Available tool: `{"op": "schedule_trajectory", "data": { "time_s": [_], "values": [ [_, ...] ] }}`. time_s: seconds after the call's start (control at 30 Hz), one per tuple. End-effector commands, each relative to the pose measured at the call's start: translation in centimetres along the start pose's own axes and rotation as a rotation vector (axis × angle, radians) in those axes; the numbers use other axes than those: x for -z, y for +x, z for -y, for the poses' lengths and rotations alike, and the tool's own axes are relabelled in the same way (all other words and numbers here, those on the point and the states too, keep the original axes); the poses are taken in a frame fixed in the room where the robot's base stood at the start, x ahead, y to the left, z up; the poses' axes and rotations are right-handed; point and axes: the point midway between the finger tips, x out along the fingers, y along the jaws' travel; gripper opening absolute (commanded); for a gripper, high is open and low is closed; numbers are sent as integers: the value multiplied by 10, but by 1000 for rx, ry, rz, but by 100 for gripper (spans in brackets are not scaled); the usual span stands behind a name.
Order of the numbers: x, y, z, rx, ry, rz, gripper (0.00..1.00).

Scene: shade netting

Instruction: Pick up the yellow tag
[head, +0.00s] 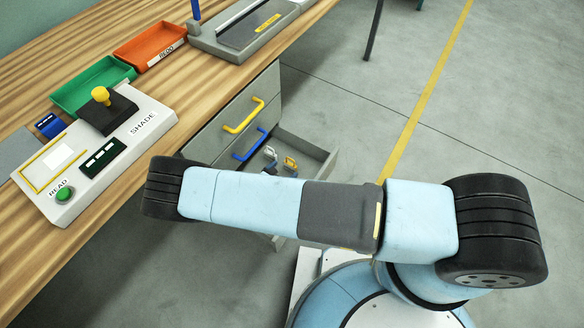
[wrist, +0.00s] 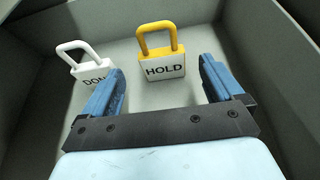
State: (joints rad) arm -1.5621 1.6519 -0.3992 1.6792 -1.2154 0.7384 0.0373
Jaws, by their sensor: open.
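The yellow tag (wrist: 161,66) is padlock-shaped, with a yellow loop and a pale face reading HOLD. In the wrist view it stands inside a grey drawer (wrist: 210,14), beyond and between my fingertips. It also shows small in the head view (head: 290,163), in the open lower drawer (head: 308,146). My gripper (wrist: 161,75) is open, with its two blue fingers apart and nothing held between them. A white tag (wrist: 90,66), its lettering partly covered by my left finger, stands left of the yellow one. In the head view my arm hides most of the gripper.
Drawer walls rise around the tags and my fingers. The closed drawer above has a yellow handle (head: 243,115); the open one has a blue handle (head: 250,145). The wooden bench (head: 70,262) carries a control box (head: 122,157), a green tray (head: 92,84) and an orange tray (head: 150,46).

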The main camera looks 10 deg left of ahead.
Motion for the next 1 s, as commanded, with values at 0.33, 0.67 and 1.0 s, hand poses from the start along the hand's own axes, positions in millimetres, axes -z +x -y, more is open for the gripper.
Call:
{"op": "schedule_trajectory", "data": {
  "time_s": [0.33,0.67,1.0],
  "values": [
    [-2,29,4,1,-2,1,94],
    [-2,53,3,-2,0,-1,94],
    [-2,53,3,-1,0,-1,71]
  ]
}}
